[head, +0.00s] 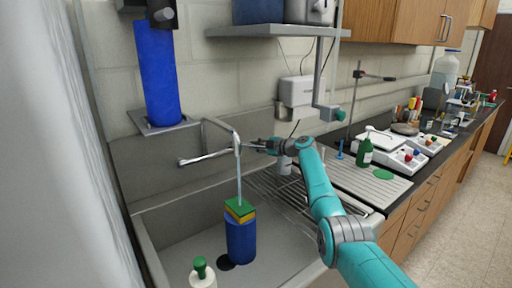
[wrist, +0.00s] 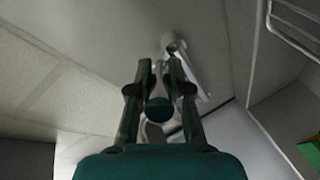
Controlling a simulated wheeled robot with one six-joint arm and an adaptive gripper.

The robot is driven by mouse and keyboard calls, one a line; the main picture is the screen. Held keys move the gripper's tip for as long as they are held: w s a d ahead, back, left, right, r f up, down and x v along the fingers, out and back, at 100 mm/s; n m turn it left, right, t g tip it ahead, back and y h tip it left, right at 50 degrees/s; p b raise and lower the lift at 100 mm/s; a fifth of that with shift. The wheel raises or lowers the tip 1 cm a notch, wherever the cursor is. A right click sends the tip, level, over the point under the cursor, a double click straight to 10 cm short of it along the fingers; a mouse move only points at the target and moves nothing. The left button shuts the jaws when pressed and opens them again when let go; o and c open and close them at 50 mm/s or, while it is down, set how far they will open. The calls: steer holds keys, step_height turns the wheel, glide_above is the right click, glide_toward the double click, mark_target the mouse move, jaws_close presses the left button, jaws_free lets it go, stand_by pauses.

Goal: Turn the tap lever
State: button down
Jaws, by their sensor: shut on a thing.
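The metal tap (head: 237,142) stands over the sink, with a bent pipe behind it and a long bar reaching left. A thin pale-blue streak, which looks like running water, drops from it onto the sponge stack. My gripper (head: 248,146) reaches in from the right at the tap's head. In the wrist view, my gripper's fingers (wrist: 159,64) are close together at the pale tap (wrist: 168,43). They are shut on the tap lever, but the lever is mostly hidden between them. A pale bar (wrist: 197,78) of the tap extends down and right past the fingers.
A blue cylinder (head: 241,243) with green and yellow sponges (head: 239,209) stands in the sink (head: 180,240). A white bottle with a green top (head: 202,275) is at the front. A wire rack (head: 285,200) lies right of the basin. A shelf (head: 280,31) hangs above.

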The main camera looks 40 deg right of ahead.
steer(key=c, duration=1.1)
jaws_free()
steer(key=v, duration=1.2)
steer(key=shift+c, duration=0.2)
